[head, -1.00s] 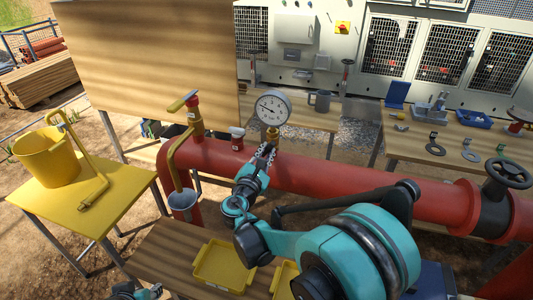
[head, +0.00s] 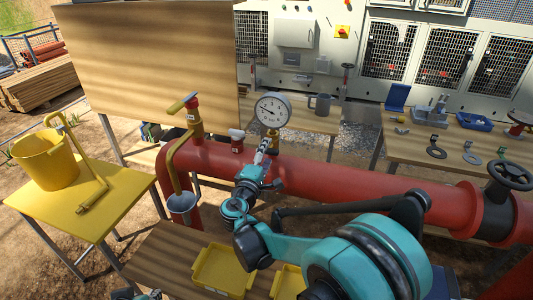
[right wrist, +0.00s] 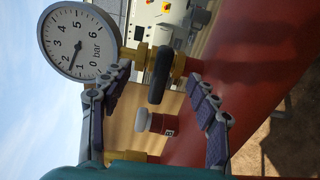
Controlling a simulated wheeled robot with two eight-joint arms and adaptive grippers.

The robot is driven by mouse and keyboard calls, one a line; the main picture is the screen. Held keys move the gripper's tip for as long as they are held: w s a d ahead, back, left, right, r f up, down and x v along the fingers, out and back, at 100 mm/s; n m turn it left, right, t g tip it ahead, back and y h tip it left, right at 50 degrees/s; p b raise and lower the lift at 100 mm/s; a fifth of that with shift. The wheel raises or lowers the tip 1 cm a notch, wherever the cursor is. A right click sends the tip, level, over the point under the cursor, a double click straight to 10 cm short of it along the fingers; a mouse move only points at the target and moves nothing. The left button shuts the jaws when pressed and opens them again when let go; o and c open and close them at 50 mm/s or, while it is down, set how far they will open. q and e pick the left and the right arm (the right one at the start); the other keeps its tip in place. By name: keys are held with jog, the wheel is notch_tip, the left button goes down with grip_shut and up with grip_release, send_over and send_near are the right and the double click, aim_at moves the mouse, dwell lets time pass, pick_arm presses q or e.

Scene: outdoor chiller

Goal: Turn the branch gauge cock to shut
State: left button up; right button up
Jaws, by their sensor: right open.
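The pressure gauge (head: 270,110) stands on a brass fitting (head: 273,134) on top of the red pipe; the gauge also shows in the right wrist view (right wrist: 80,42). The branch gauge cock has a black handle (right wrist: 161,75) on brass fittings below the gauge. My right gripper (right wrist: 160,78) is open, with one finger on each side of the handle; I cannot tell whether either finger touches it. In the head view my right gripper (head: 263,150) is just in front of the brass fitting and hides part of it. A part of my left gripper (head: 137,294) shows at the bottom edge.
Yellow trays (head: 224,268) lie on the near bench. A yellow table (head: 95,190) holds a bucket (head: 45,160).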

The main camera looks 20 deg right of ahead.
jog(key=v, duration=0.7)
dwell(0.3)
